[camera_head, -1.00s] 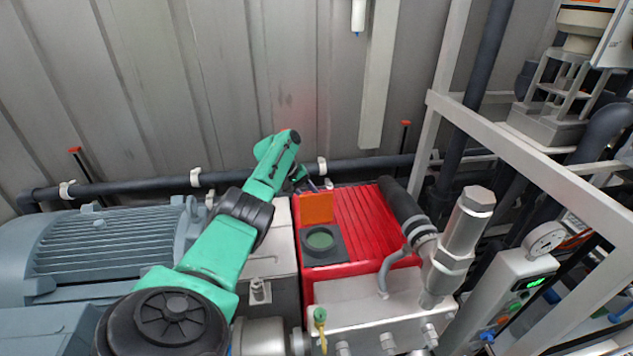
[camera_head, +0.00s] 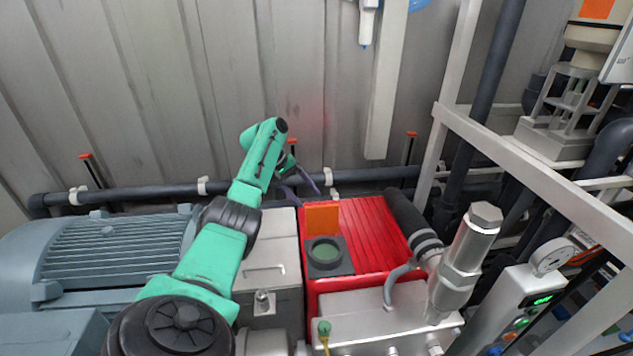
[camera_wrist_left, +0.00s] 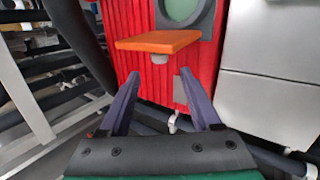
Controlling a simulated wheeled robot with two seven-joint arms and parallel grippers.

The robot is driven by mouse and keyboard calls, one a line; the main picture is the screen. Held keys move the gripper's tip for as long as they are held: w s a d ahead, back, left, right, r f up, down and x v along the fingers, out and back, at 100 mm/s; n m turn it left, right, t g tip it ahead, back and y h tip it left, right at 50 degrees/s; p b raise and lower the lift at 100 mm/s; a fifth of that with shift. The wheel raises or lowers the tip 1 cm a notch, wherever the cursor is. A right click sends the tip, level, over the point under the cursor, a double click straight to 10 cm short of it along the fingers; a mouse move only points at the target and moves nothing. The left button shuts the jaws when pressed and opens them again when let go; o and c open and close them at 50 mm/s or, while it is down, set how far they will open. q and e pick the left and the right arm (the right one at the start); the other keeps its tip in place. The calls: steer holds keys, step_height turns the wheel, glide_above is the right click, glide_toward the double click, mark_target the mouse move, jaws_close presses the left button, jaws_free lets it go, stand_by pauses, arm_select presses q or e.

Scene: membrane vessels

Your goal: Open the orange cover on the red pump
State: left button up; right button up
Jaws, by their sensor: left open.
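The red pump (camera_head: 377,232) has a ribbed red top, with a black square frame (camera_head: 342,268) around a round green window (camera_head: 326,252). The orange cover (camera_head: 321,218) stands raised at the far edge of this frame, and the window is uncovered. In the left wrist view the cover (camera_wrist_left: 158,42) juts out beside the window (camera_wrist_left: 182,8). My left gripper (camera_wrist_left: 160,74) is open, its two purple-grey fingers apart with nothing between them. In the head view the left gripper (camera_head: 300,186) is behind and left of the cover, apart from it and partly hidden by its arm.
A grey finned motor (camera_head: 120,250) is at the left. A dark pipe (camera_head: 150,192) runs along the back wall. A black hose and metal fitting (camera_head: 470,255) stand right of the red top, and a white frame (camera_head: 530,160) is further right.

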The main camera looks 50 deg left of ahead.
arm_select(q)
steer(key=v, duration=0.6)
steer(key=shift+r+b, duration=0.15)
steer(key=shift+b, duration=0.3)
